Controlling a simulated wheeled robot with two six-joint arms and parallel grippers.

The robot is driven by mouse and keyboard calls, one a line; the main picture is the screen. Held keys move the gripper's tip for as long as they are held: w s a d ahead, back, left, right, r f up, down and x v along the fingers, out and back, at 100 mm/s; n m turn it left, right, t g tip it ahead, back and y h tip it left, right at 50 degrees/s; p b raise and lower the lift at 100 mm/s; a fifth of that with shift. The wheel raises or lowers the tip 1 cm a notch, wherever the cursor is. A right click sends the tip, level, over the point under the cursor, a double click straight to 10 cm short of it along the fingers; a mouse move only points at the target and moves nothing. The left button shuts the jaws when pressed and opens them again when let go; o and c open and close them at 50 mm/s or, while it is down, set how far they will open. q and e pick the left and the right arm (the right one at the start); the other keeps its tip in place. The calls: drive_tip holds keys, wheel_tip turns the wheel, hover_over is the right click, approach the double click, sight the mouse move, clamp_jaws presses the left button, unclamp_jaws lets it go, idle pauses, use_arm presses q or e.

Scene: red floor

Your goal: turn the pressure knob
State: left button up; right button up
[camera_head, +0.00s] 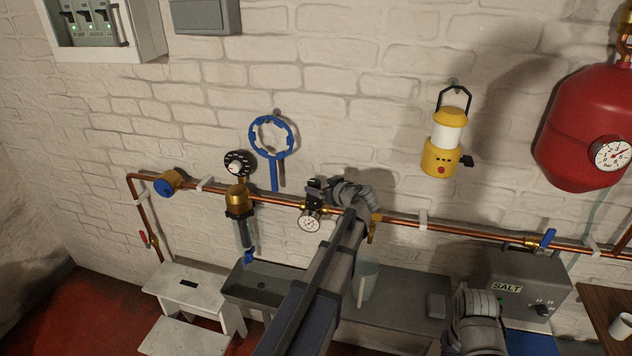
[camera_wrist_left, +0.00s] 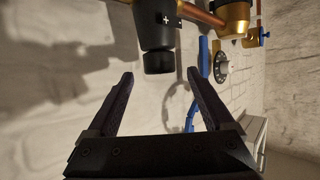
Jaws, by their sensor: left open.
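The pressure knob (camera_head: 313,185) is a small black cap on top of the brass pressure reducer on the copper pipe, above a round white gauge (camera_head: 309,224). In the left wrist view the black knob (camera_wrist_left: 157,62) with a plus mark hangs from the top of the picture, its end near the fingertips. My left gripper (camera_head: 328,188) is just right of the knob in the head view. In the wrist view its two fingers (camera_wrist_left: 160,76) are spread with a gap between them, holding nothing. Contact with the knob cannot be told. My right gripper does not show.
The copper pipe (camera_head: 393,219) runs along the brick wall. A blue ring wrench (camera_head: 274,175) hangs left of the reducer, beside a brass-topped filter (camera_head: 238,199). A yellow lantern (camera_head: 439,160) and red tank (camera_head: 590,125) are to the right. A grey sink (camera_head: 262,287) lies below.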

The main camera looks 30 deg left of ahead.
sight(317, 185)
use_arm(q)
drive_tip(key=v, duration=0.3)
drive_tip(key=shift+p, duration=0.35)
drive_tip(key=shift+d+f, duration=0.1)
drive_tip(key=s+d+f+m+g+h, duration=0.2)
drive_tip(key=s+d+f+m+h, duration=0.1)
drive_tip(key=s+d, duration=0.5)
drive_tip(key=s+d+f+m+g+h, duration=0.2)
drive_tip(key=s+d+f+m+h, duration=0.2)
drive_tip(key=s+d, duration=0.5)
drive_tip(key=s+d+f+m+g+h, duration=0.2)
drive_tip(key=s+d+f+m, duration=0.4)
drive_tip(key=d, duration=1.2)
drive_tip(key=s+m+h, duration=0.1)
drive_tip(key=s+m, duration=0.2)
drive_tip(key=shift+h, duration=0.3)
